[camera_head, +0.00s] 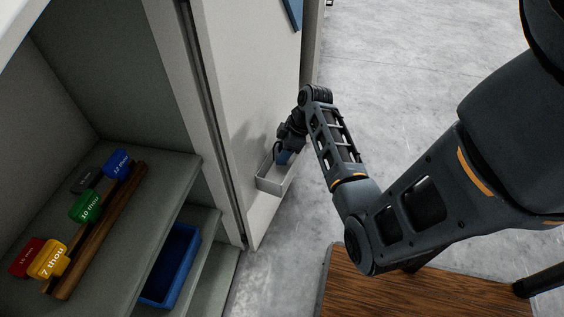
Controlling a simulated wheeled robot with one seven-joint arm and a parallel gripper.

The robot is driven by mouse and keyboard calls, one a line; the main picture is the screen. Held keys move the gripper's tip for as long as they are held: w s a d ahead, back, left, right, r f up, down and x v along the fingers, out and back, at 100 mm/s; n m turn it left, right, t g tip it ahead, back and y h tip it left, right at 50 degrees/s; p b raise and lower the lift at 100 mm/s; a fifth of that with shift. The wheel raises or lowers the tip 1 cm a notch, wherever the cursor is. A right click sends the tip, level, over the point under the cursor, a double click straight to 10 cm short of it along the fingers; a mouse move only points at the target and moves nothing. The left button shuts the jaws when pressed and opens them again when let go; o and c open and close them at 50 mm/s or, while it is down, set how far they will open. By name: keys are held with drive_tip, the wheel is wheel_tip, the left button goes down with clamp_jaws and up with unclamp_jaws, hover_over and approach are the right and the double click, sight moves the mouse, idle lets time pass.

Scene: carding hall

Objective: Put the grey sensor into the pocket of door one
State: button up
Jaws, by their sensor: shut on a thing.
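An open white door (235,110) stands at the middle of the view. A pale, open-topped pocket (272,184) is fixed low on its face. My gripper (284,158) is at the mouth of this pocket, pointing down, close to the door. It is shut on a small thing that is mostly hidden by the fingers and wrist. A blue-grey patch shows at the fingertips; I cannot tell whether it is the grey sensor or part of my gripper. Whether the held thing touches the pocket is not clear. No number on the door is readable.
An open cabinet at left has a shelf (170,185) with a wooden rail (95,235) and several coloured labelled blocks, including a dark grey one (86,180). A blue tray (172,262) sits below. A wooden surface (375,285) is at lower right. Grey floor lies beyond the door.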

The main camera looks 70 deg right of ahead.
wheel_tip(320, 180, down, 4)
drive_tip(key=shift+r+b, duration=0.15)
drive_tip(key=shift+b, duration=0.55)
drive_tip(key=shift+w+f, duration=0.15)
drive_tip(key=shift+f, duration=0.05)
drive_tip(key=shift+f, duration=0.15)
drive_tip(key=o, duration=0.9)
drive_tip(key=shift+c, duration=0.2)
